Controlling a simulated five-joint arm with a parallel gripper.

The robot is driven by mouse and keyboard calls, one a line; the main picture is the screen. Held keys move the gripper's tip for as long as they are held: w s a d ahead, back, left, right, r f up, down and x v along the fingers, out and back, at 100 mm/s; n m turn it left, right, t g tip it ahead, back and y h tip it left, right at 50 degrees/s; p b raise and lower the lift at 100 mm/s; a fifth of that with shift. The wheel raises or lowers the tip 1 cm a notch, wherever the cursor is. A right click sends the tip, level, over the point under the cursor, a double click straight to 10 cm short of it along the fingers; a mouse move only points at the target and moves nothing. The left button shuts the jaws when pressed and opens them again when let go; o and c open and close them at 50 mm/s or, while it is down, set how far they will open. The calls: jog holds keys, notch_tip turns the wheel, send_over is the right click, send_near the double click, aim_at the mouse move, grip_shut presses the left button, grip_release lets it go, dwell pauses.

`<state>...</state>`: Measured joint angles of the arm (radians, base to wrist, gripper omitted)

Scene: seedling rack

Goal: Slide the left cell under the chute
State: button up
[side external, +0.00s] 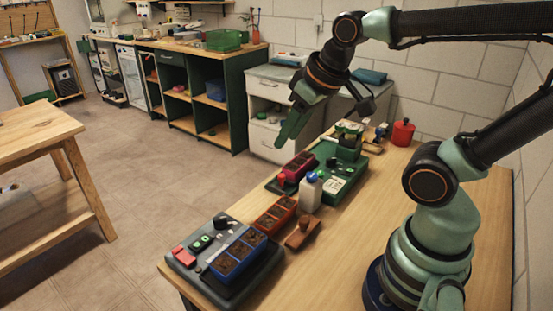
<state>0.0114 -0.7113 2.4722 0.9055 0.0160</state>
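My gripper (293,125) hangs above the far edge of the bench, its green fingers pointing down and to the left. It touches nothing that I can see; from this angle the gap between the fingers does not show. A green machine (343,187) stands mid-bench, with a raised green box-like part (348,147) that may be the chute. A dark red celled tray (299,166) sits at its left side. A blue tray of soil-filled cells (238,256) rests on a dark grey unit at the near end. I cannot tell which is the left cell.
An orange celled tray (275,215), a brown block (303,232) and a white bottle with a blue cap (311,192) stand between the two units. A red canister (402,133) is at the back.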

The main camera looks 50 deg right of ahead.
jog(key=w+d+f+m+g, duration=0.2)
jog(key=w+d+m+g, duration=0.15)
jog(key=w+d, duration=0.25)
jog(key=m+g, duration=0.2)
jog(key=m, duration=0.3)
send_near(282, 175)
notch_tip(282, 175, down, 8)
jog(key=shift+f, duration=0.25)
grip_shut()
dwell(1.2)
